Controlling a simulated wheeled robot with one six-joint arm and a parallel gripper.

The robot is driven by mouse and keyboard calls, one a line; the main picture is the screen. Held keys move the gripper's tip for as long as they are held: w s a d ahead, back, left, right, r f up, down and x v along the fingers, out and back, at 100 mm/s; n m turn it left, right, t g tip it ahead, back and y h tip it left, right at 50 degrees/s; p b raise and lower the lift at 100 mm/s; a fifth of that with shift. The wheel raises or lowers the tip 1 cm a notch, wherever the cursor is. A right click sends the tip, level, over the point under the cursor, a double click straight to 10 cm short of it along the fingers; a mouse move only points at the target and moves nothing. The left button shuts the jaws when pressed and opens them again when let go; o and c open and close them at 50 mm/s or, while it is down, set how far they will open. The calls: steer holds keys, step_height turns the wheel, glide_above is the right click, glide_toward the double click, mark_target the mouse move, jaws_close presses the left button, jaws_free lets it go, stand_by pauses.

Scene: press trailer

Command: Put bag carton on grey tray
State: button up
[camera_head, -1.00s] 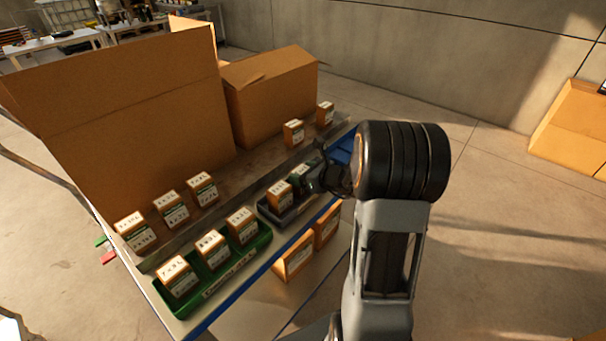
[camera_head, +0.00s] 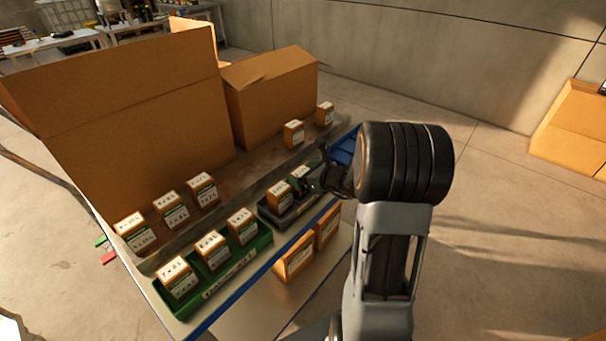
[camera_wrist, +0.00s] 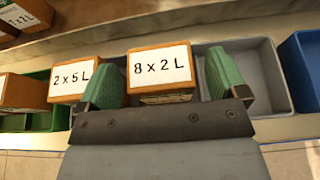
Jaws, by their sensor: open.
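The grey tray (camera_head: 270,215) sits between the green and blue trays, and its right part is empty in the wrist view (camera_wrist: 262,62). An orange-brown carton marked 8 x 2 L (camera_wrist: 160,68) stands in the grey tray. A carton marked 2 x 5 L (camera_wrist: 70,80) stands just left of it; it is also in the head view (camera_head: 280,194). My gripper (camera_wrist: 166,72) is open, with its green fingers on either side of the 8 x 2 L carton. In the head view my gripper (camera_head: 312,180) is over the grey tray and partly hides the 8 x 2 L carton.
The green tray (camera_head: 225,272) holds three cartons, and the blue tray (camera_head: 345,148) is partly hidden by my arm. Several cartons stand on the shelf behind. Large cardboard boxes (camera_head: 150,125) (camera_head: 275,100) stand at the back. Two cartons (camera_head: 295,257) sit below the front edge.

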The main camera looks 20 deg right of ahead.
steer(key=v, duration=1.1)
steer(key=s+a+r+n+g+h, duration=0.1)
steer(key=s+a+n+g+h, duration=0.2)
steer(key=n, duration=1.2)
steer(key=s+a+n+g+h, duration=0.2)
steer(key=s+a+n+g, duration=0.3)
steer(key=s+a+n, duration=0.4)
steer(key=a+n, duration=0.3)
steer(key=n, duration=0.4)
steer(key=shift+s+a+r+g+h, duration=0.25)
steer(key=shift+r+g+h, duration=0.05)
steer(key=shift+r+h, duration=0.1)
